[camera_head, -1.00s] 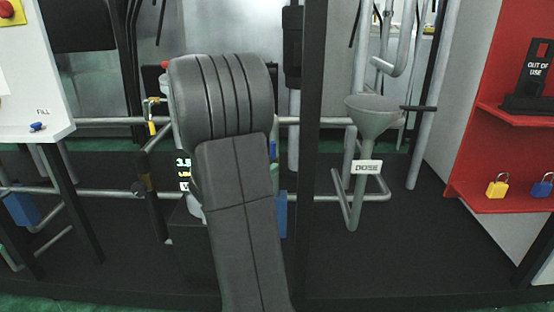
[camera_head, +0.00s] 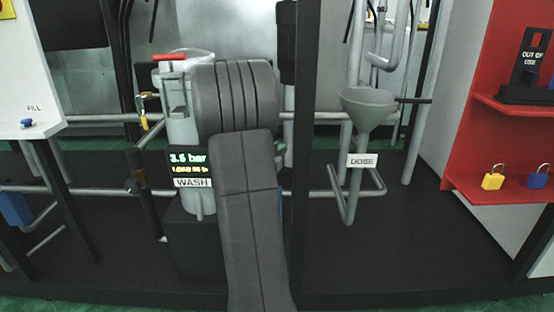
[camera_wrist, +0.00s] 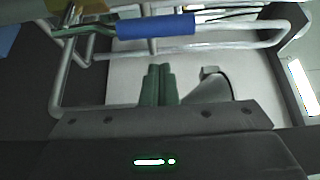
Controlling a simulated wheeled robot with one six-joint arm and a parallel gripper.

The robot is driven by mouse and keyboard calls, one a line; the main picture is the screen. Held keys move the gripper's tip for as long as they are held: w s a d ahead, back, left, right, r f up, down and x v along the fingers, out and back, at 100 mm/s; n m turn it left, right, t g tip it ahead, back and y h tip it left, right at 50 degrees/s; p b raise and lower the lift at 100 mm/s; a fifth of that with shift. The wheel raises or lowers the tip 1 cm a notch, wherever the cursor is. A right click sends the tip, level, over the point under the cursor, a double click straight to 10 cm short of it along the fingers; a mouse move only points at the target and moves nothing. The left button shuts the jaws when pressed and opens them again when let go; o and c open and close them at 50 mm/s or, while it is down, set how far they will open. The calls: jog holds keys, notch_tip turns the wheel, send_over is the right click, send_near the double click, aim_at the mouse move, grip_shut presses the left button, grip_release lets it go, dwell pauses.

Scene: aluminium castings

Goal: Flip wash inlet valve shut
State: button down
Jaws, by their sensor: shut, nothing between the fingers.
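The wash unit is a pale grey cylinder (camera_head: 182,130) with a red top piece (camera_head: 170,57), a lit pressure readout and a WASH label (camera_head: 193,183). A yellow-handled valve (camera_head: 145,112) is on the pipework to its left; I cannot tell whether it is the wash inlet valve. My arm covers the unit's right side and hides most of my gripper in the head view. In the wrist view my gripper (camera_wrist: 158,72) shows two dark green fingers, shut together and empty. A blue sleeve (camera_wrist: 155,27) on a metal bar lies beyond the fingertips, apart from them in the picture.
A dark upright post (camera_head: 306,150) stands just right of my arm. Beyond it are a grey funnel (camera_head: 368,108) with a DOSE label and a red shelf (camera_head: 500,190) with yellow and blue padlocks. A white FILL panel (camera_head: 30,75) is at left. Dark floor lies open at right.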

jog(key=shift+w+a, duration=0.15)
jog(key=shift+a, duration=1.35)
